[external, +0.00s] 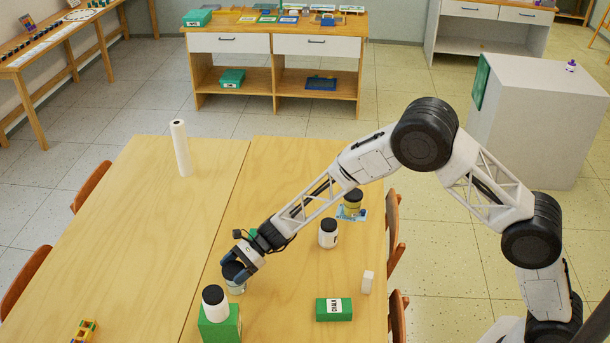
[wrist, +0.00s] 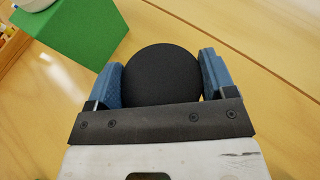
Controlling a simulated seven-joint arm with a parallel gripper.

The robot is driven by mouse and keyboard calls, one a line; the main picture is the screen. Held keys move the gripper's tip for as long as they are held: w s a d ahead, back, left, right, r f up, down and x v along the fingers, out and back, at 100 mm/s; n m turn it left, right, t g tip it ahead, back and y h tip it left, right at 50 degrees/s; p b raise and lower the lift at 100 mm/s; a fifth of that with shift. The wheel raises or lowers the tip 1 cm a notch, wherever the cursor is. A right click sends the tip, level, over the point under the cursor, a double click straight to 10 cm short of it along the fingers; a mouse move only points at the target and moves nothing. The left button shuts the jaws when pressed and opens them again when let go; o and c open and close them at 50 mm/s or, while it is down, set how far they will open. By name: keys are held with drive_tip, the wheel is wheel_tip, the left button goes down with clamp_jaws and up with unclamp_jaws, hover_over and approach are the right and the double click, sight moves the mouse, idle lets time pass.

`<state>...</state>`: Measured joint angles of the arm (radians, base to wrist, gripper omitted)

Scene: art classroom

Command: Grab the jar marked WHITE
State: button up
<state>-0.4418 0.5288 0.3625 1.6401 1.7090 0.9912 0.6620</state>
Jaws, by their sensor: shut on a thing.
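My gripper (external: 235,268) is low over the table, shut on a black-lidded jar (external: 236,288). In the wrist view the black lid (wrist: 162,76) sits between the blue fingers of my gripper (wrist: 161,82). The held jar's label cannot be read. A white jar with a black lid (external: 215,306) stands on a green block (external: 219,328) just in front of it. Another white jar (external: 328,238) with a dark mark stands farther right. A yellowish jar (external: 352,208) stands at the back right. I cannot read WHITE on any of them.
The green block (wrist: 75,40) is close to the left finger in the wrist view. A green chalk box (external: 333,310) and a small white block (external: 368,282) lie to the right. A white roll (external: 181,150) stands at the back left. The table's left half is mostly clear.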

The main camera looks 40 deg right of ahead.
drive_tip(key=shift+r, duration=0.85)
wheel_tip(320, 180, up, 2)
drive_tip(key=s+d+r, duration=0.1)
drive_tip(key=s+d, duration=0.8)
drive_tip(key=s, duration=0.4)
drive_tip(key=shift+s+r, duration=0.15)
drive_tip(key=shift+s, duration=0.05)
drive_tip(key=shift+a, duration=0.1)
